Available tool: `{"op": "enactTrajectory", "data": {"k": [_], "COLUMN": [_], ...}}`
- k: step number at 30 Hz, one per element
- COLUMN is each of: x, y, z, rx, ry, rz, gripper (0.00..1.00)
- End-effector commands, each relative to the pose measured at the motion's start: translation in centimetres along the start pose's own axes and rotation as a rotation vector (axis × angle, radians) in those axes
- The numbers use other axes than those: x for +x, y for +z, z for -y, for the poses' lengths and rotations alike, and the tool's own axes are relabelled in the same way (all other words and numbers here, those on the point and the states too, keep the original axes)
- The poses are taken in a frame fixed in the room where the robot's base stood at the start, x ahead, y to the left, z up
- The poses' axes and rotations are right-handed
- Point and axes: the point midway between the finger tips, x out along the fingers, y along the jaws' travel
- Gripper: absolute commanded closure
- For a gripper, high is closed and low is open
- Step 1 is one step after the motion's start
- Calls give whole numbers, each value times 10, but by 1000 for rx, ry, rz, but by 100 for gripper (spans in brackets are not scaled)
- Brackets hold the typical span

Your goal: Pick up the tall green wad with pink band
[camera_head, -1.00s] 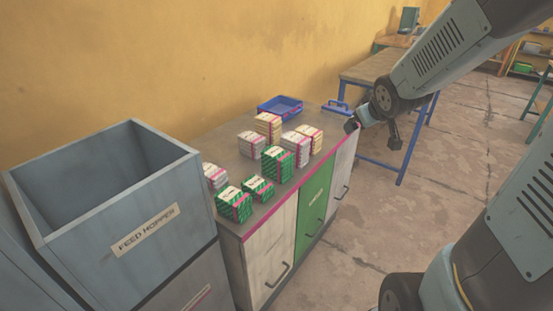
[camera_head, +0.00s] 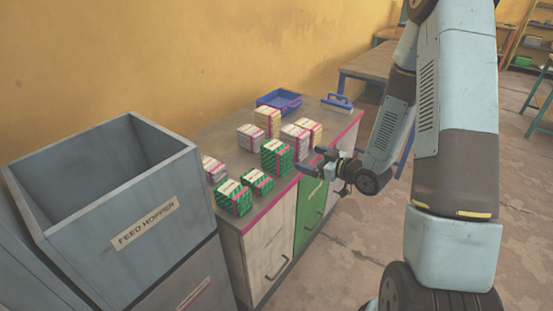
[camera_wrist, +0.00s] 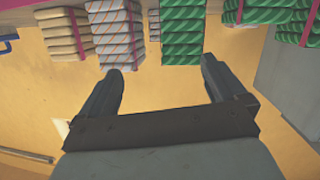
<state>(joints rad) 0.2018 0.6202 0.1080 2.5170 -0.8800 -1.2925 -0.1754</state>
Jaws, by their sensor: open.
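The tall green wad with a pink band (camera_head: 277,160) stands upright on the cabinet top, near its front edge. In the wrist view, which looks upside down, the tall green wad (camera_wrist: 182,35) lies ahead between the lines of my two fingers, closer to the right one. My gripper (camera_head: 310,160) is open and empty, just right of the wad in the head view. In the wrist view my gripper (camera_wrist: 160,72) shows its fingers spread, with a gap to the wad that I cannot measure.
Two shorter green wads (camera_head: 233,197) (camera_head: 257,181) stand to the left. A white-grey striped wad (camera_head: 295,140) stands close behind the tall one, with yellow wads (camera_head: 268,120) nearby. A blue tray (camera_head: 279,101) is at the back. The feed hopper (camera_head: 110,185) stands left of the cabinet.

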Motion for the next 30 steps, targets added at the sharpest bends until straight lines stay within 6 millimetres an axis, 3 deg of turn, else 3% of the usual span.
{"op": "enactTrajectory", "data": {"k": [6, 14, 30], "x": [-1, 0, 74], "y": [16, 17, -1], "z": [24, 33, 36], "rx": [90, 129, 129], "ry": [-55, -71, -70], "rz": [-157, -231, -231], "gripper": [2, 2, 2]}}
